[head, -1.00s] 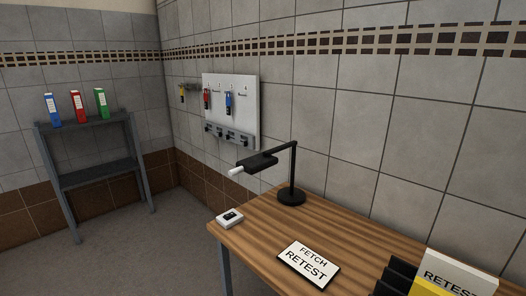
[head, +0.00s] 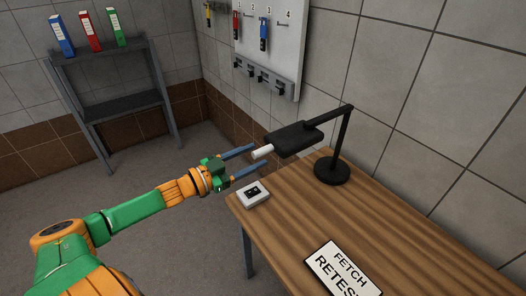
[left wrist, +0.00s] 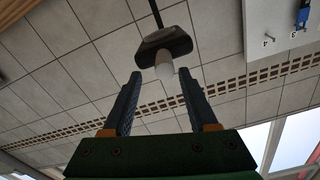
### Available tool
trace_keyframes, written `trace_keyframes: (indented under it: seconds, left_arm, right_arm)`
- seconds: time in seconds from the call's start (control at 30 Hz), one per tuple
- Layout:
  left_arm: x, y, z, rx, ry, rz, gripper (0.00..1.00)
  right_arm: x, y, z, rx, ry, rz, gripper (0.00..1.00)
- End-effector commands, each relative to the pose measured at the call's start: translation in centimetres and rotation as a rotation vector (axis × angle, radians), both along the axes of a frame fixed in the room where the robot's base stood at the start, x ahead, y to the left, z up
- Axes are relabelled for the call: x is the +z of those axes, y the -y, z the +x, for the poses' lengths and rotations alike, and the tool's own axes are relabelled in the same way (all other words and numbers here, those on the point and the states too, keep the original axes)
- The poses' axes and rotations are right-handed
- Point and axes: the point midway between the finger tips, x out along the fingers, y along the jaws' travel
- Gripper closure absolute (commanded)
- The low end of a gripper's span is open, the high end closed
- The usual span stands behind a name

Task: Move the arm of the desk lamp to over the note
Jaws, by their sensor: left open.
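The black desk lamp (head: 333,168) stands on the table, its arm pointing left with a flat black head (head: 291,140) and a white handle (head: 262,152) at the tip. The note, a white card reading "FETCH RETEST" (head: 345,268), lies on the table in front of the lamp, cut by the lower edge. My left gripper (head: 259,158) is open, its two blue fingers pointing at the white handle. In the left wrist view the handle (left wrist: 164,68) shows ahead, near the gap between the fingertips (left wrist: 163,85); I cannot tell whether it is between them. My right gripper is not in view.
A small white box with a dark top (head: 253,194) sits on the wooden table (head: 300,215) at its left corner, below my left gripper. A wall panel (head: 283,40) with hooks and tags hangs behind. A shelf (head: 110,101) with binders stands at the far left.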

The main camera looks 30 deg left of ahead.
Motion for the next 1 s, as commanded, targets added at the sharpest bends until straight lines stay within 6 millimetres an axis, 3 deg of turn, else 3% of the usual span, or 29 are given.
trace_keyframes:
  seconds: [0.3,0.6,0.63,0.83,1.0]
  left_arm:
    - [0.1,1.1,2.7,0.002,0.0,0.0,0.41]
    - [0.0,1.2,2.9,0.002,-0.002,0.002,0.41]
    - [0.0,1.2,2.9,0.002,-0.002,0.002,0.44]
    - [0.0,1.2,2.9,0.002,-0.001,0.002,0.98]
    - [0.0,1.2,2.9,0.002,-0.002,0.002,1.0]
  right_arm:
    - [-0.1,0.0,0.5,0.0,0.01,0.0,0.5]
    - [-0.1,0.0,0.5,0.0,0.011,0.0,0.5]
    - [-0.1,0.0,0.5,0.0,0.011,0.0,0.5]
    - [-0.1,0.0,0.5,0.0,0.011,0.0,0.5]
    - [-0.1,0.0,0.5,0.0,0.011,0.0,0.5]
